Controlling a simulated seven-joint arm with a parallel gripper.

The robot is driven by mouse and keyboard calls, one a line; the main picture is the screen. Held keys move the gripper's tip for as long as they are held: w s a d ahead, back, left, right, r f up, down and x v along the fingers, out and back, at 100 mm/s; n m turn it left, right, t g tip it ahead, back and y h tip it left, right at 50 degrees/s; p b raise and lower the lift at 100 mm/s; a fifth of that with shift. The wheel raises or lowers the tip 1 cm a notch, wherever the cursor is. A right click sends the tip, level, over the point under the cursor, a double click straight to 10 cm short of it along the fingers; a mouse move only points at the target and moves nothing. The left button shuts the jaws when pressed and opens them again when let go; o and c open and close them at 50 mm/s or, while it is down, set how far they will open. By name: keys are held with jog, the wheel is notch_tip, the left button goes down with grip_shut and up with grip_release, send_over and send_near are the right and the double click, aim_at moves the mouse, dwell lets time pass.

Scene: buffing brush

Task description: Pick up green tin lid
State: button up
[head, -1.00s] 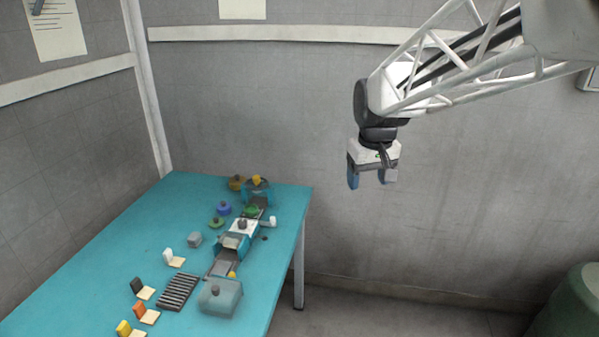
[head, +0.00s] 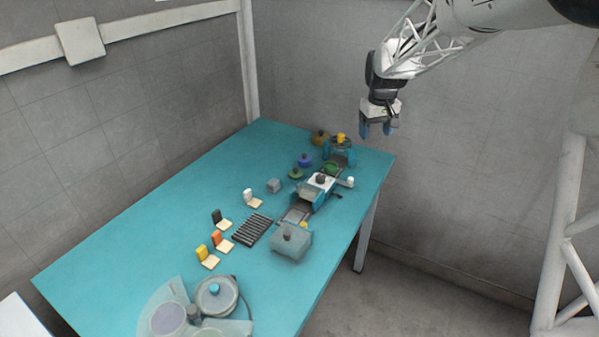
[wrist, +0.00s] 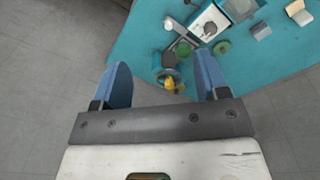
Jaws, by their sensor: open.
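A round green lid with a small knob (head: 295,173) lies on the teal table, beside a blue lid (head: 305,160). A second green piece (head: 331,168) sits on the track of the machine in the head view. In the wrist view a green disc (wrist: 222,47) lies on the table and another green piece (wrist: 184,50) is on the machine. My gripper (head: 376,130) is open and empty, high in the air near the table's far right corner. In the wrist view its blue fingers (wrist: 162,60) are spread apart, and the right one hides part of the table.
The machine (head: 311,194) has a white top and a yellow-topped far end (head: 340,138). A brown lid (head: 320,137), a grey block (head: 273,186), a ribbed rack (head: 252,230), a grey-teal box (head: 291,243) and several small coloured stands are around it.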

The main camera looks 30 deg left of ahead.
jog(key=w+a+f+n, duration=0.1)
jog(key=w+a+f, duration=0.1)
jog(key=a+f, duration=0.35)
jog(key=w+a+f+n, duration=0.1)
jog(key=w+a+f, duration=0.15)
jog(key=a, duration=0.65)
jog(key=n, duration=0.2)
send_over(295, 169)
jog(key=shift+g, duration=0.4)
notch_tip(295, 169, down, 11)
jog(key=shift+w+f, duration=0.15)
jog(key=shift+f, duration=0.1)
jog(key=shift+f, duration=1.15)
jog(key=shift+f, duration=0.15)
jog(key=shift+f, duration=2.5)
jog(key=shift+c, duration=0.2)
jog(key=c, duration=0.5)
